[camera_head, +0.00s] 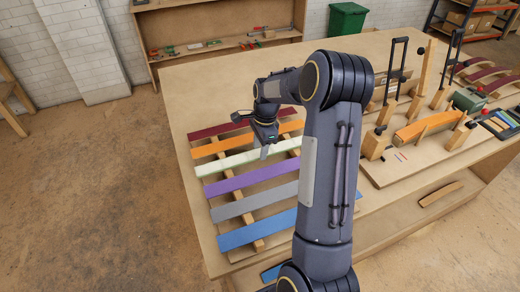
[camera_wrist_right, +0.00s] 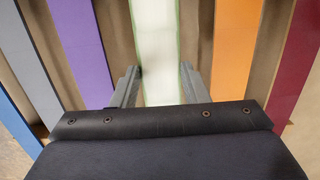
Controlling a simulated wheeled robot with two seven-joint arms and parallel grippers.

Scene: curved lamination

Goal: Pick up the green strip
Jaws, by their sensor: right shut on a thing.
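The green strip (camera_head: 228,163) is a long, very pale green board. It lies across the wooden rack between the orange strip (camera_head: 218,147) and the purple strip (camera_head: 232,183). My right gripper (camera_head: 265,152) reaches down onto it near its middle. In the right wrist view, the gripper's fingers (camera_wrist_right: 160,88) stand at both long edges of the green strip (camera_wrist_right: 156,40), shut on it. Whether the strip is lifted off the rack I cannot tell. My right arm hides its right end in the head view. My left gripper is not in view.
A dark red strip (camera_head: 222,128), a grey strip (camera_head: 230,209) and a blue strip (camera_head: 238,235) share the rack. At the right of the table, a board (camera_head: 388,173) carries wooden blocks, clamps and a curved orange piece (camera_head: 425,128).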

